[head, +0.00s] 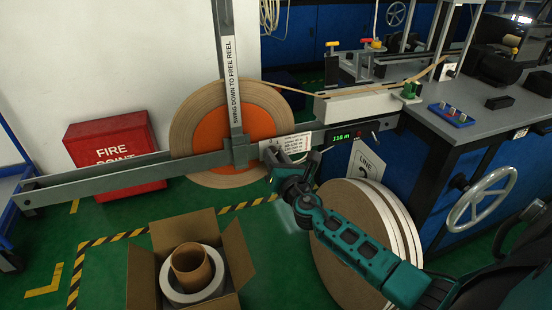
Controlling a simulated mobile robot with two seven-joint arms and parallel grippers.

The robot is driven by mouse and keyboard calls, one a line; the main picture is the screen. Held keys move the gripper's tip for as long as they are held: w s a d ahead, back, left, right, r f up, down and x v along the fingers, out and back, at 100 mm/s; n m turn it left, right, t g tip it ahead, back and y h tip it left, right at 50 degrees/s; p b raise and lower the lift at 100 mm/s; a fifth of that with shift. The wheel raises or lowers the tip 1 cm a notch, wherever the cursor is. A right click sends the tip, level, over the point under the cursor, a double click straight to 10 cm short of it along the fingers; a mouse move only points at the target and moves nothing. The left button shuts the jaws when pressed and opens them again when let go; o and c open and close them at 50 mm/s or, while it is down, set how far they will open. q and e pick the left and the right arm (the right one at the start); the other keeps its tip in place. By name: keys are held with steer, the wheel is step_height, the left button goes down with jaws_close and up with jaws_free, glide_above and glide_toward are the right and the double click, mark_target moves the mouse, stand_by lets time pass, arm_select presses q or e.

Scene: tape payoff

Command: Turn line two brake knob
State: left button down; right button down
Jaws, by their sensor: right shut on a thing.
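My right gripper (272,158) reaches in from the lower right to the front of the grey beam (110,178), just right of the upright arm and below a white printed card (291,142). It is shut on a small dark part there, apparently the brake knob, which the fingers and wrist mostly hide. I cannot tell how far the knob is turned. Behind the beam stands the tape reel (200,110) with its orange centre (212,132). A plate reading LINE (368,160) hangs right of my gripper, its number partly unclear. My left gripper is not in view.
An upright arm labelled "swing down to free reel" (233,80) crosses the reel. A green display (341,137) reads about 118 m. Large rolls (345,235) stand under my right arm. An open carton (140,275) and a red fire point box (110,140) are left. A handwheel (482,198) is right.

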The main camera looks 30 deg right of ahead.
steer(key=m+b, duration=0.3)
steer(key=m, duration=0.5)
steer(key=shift+m, duration=0.3)
stand_by(0.3)
steer(key=c, duration=0.8)
jaws_free()
steer(key=shift+c, duration=0.2)
